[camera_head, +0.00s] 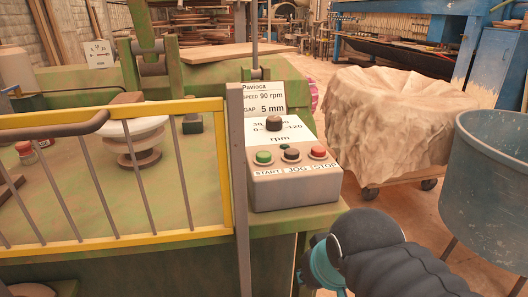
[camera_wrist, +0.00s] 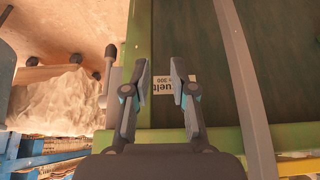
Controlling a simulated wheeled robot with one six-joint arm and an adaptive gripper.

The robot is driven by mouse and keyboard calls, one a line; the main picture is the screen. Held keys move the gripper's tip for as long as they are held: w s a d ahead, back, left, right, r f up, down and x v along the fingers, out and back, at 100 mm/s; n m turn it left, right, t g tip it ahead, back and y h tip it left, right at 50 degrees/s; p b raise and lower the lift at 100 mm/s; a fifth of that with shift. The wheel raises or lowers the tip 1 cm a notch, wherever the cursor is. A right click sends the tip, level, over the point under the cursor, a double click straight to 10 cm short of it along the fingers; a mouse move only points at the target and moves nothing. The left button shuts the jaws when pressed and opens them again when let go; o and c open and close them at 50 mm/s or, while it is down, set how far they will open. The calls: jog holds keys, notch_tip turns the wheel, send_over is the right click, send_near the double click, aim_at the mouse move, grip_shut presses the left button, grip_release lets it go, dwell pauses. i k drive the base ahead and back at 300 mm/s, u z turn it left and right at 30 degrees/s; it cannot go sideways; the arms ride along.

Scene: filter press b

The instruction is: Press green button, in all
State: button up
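A grey control box (camera_head: 295,187) stands at the front right corner of the green machine table. Its sloped face carries a green button (camera_head: 264,157) over the word START, a dark button (camera_head: 291,154) over JOG and a red button (camera_head: 318,152) over STOP. A dark knob (camera_head: 273,122) sits above them on an rpm scale. My gripper (camera_wrist: 160,75) is open and empty in the wrist view, its two fingers apart above a green edge and a small printed label (camera_wrist: 163,86). The green button does not show in the wrist view. In the head view my arm is below and right of the box.
A yellow guard rail (camera_head: 120,112) with grey bars stands left of the box, and a grey post (camera_head: 238,180) rises beside it. A cloth-covered cart (camera_head: 390,120) and a blue tub (camera_head: 490,190) are at the right. Floor shows between the machine and the cart.

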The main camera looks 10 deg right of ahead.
aim_at(262, 156)
jog(key=z, duration=0.45)
jog(key=k, duration=0.85)
jog(key=u, duration=0.45)
